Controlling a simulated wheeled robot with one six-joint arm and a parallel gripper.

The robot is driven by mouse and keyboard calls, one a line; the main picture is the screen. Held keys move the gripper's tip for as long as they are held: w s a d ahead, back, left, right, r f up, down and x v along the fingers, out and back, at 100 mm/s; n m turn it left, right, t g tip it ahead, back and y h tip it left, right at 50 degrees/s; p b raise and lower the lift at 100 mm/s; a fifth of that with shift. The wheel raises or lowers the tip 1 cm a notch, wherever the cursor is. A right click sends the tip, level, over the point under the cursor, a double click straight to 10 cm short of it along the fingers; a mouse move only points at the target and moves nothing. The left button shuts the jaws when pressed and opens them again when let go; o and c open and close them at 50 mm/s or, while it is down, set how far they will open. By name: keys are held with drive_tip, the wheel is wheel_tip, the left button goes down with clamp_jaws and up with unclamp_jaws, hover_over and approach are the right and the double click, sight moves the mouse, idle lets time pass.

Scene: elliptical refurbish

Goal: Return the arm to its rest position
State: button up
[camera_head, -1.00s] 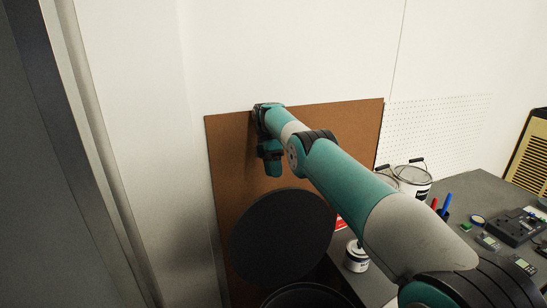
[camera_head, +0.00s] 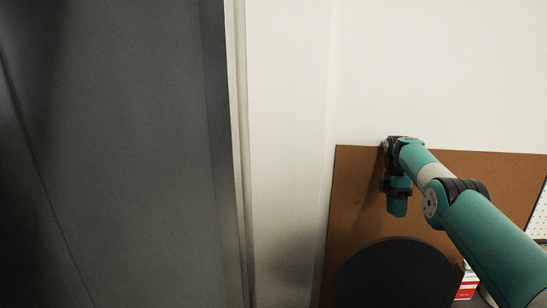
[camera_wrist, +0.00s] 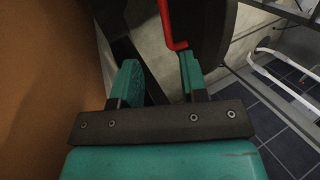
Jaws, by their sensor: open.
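My teal arm (camera_head: 487,235) reaches in from the lower right in the head view, bent at a dark joint. My gripper (camera_head: 397,205) hangs downward in front of a brown board (camera_head: 360,190), above a round black disc (camera_head: 395,275). In the wrist view my gripper (camera_wrist: 158,75) has its two teal fingers spread apart, with no object held between them. A red bent bar (camera_wrist: 168,25) shows just beyond the right fingertip; I cannot tell whether they touch.
A dark grey panel (camera_head: 110,150) fills the left of the head view, beside a pale wall (camera_head: 430,70). A red and white item (camera_head: 467,287) is partly hidden by my arm. A white tubular frame (camera_wrist: 285,85) stands over dark floor tiles (camera_wrist: 285,140).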

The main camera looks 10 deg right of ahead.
drive_tip(key=s+a+r+m+t, duration=0.2)
drive_tip(key=s+a+r, duration=0.1)
drive_tip(key=a+r, duration=1)
drive_tip(key=s+a+r+m+t+b, duration=0.15)
drive_tip(key=s+a+r, duration=0.35)
drive_tip(key=s+a, duration=0.5)
drive_tip(key=s+a+f+m+y, duration=0.1)
drive_tip(key=s+a+m, duration=0.1)
drive_tip(key=s, duration=1.1)
drive_tip(key=s+a+f+m+t+y, duration=0.1)
drive_tip(key=s+a+f+m+y, duration=0.1)
drive_tip(key=s, duration=1.2)
drive_tip(key=shift+s+a+m, duration=0.2)
drive_tip(key=shift+a+m, duration=0.15)
drive_tip(key=shift+a, duration=0.1)
drive_tip(key=shift+s+d, duration=0.1)
